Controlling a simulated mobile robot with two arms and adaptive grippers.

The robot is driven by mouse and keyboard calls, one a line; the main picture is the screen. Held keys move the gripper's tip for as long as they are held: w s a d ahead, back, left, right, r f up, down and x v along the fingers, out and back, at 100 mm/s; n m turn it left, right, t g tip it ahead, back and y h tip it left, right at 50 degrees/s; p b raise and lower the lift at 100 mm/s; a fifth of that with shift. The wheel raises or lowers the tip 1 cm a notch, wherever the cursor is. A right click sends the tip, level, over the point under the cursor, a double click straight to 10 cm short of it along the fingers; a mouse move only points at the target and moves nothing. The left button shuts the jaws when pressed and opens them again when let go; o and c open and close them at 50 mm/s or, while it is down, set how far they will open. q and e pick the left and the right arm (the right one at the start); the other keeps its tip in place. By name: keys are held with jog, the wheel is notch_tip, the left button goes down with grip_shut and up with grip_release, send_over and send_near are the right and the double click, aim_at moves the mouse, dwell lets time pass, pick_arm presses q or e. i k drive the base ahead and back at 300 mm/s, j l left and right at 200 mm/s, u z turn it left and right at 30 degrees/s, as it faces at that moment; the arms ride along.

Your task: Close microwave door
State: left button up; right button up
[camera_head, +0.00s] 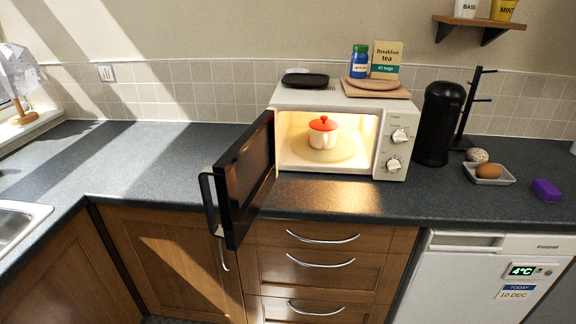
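The white microwave (345,101) stands on the dark counter against the tiled wall. Its dark door (249,178) is wide open, hinged on the microwave's left side and swung out toward me past the counter's front edge. The door's handle (211,201) is on its free edge, at the left. Inside the lit cavity, a white pot with a red lid (323,132) sits on the round turntable (344,152). Two dials (396,136) are on the front panel at the right. Neither of my grippers is in view.
A black canister (438,123) and a black mug stand (470,109) are right of the microwave. Farther right are a small dish (475,177) with an egg-like item and a purple block (546,190). The counter left of the door is clear. Drawers (318,262) are below.

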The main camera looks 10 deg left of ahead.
aim_at(246, 173)
jog(key=i+j+z, duration=0.2)
jog(key=j, duration=0.15)
jog(key=i+j+z, duration=0.2)
jog(key=j, duration=0.15)
jog(key=j+z, duration=0.15)
jog(key=j, duration=0.25)
jog(key=i+j+z, duration=0.2)
jog(key=j, duration=0.2)
